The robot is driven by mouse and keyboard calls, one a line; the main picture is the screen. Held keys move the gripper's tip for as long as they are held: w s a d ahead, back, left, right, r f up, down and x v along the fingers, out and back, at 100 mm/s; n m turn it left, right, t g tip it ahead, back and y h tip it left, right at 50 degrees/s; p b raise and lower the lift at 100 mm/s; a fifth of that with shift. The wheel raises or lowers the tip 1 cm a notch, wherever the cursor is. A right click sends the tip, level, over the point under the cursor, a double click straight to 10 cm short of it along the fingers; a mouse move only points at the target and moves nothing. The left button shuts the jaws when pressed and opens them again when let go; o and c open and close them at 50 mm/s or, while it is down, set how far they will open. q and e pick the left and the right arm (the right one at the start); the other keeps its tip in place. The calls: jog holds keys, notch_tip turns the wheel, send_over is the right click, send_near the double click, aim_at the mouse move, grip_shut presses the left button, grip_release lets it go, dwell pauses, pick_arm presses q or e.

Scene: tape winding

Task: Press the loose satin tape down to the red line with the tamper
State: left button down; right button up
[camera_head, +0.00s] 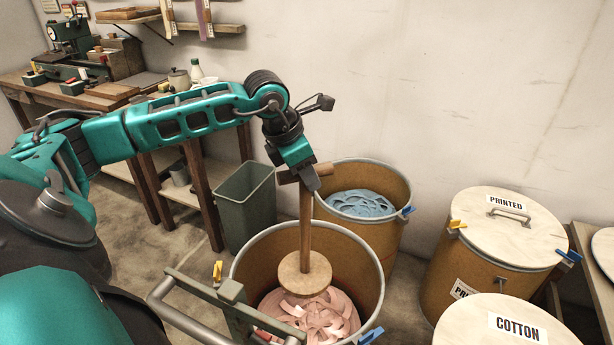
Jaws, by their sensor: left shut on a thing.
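My left gripper (309,178) is shut on the wooden tamper (305,228) near its cross handle. The tamper stands roughly upright, with its round wooden disc (304,276) inside the front open drum (247,262). Loose pale pink satin tape (318,318) lies in tangled loops in that drum, below and in front of the disc. I cannot tell whether the disc touches the tape. I cannot make out the red line on the drum's inner wall. My right gripper is out of view.
A second open drum (390,228) with blue tape (360,203) stands behind. Lidded drums marked PRINTED (478,230) and COTTON (480,325) stand at right. A grey-green bin (246,215) is left of the drums. A metal handle frame (185,312) crosses in front.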

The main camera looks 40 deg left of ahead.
pick_arm(q)
notch_tip(320, 180, up, 8)
jog(key=p, duration=0.4)
jog(key=shift+r+p, duration=0.2)
jog(key=shift+p, duration=0.2)
